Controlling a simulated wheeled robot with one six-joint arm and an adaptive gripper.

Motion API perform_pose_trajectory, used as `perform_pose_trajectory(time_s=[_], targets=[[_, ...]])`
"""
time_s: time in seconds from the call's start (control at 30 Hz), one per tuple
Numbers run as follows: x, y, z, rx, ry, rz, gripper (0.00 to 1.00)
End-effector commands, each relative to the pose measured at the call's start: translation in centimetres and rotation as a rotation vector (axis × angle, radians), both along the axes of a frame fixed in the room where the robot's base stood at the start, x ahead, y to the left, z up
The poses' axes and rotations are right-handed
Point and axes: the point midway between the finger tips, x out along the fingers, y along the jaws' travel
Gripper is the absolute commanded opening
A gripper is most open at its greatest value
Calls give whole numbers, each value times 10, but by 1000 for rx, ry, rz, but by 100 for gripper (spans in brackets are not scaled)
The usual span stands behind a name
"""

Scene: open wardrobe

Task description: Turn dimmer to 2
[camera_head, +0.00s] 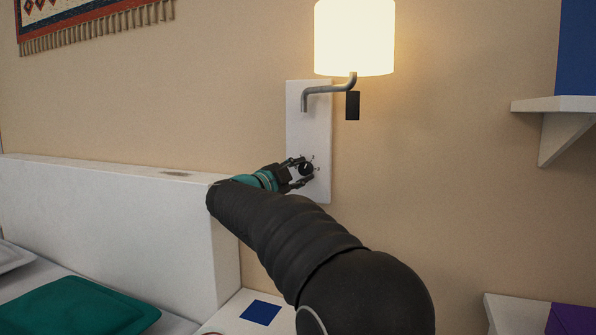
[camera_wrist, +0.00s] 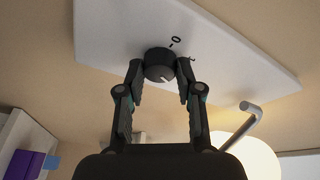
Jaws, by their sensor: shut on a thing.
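The dimmer is a round black knob (camera_head: 306,169) low on a white wall plate (camera_head: 309,130) under a lit lamp (camera_head: 354,38). In the wrist view the knob (camera_wrist: 161,65) has a white pointer line on its face. A "0" mark shows on the plate (camera_wrist: 225,40) beside it, and another mark is partly hidden by a finger. My gripper (camera_head: 300,170) reaches the knob from the left; in the wrist view my gripper (camera_wrist: 160,75) has one finger on each side of the knob, shut on it. I cannot read which number the pointer faces.
A white headboard (camera_head: 110,220) stands left of the plate, with a teal pillow (camera_head: 80,306) below it. A white shelf (camera_head: 555,105) juts from the wall at right. A black box (camera_head: 352,105) hangs under the lamp.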

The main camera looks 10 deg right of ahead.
Motion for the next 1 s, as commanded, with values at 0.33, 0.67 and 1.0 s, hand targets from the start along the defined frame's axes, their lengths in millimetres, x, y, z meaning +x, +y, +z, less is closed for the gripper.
perform_pose_trajectory(time_s=[0.33, 0.67, 1.0], targets=[[3, 4, -2, 56, -34, 10, 1], [3, 4, -1, 58, -37, 10, 1], [1, -2, 0, 58, -39, 0, 61]])
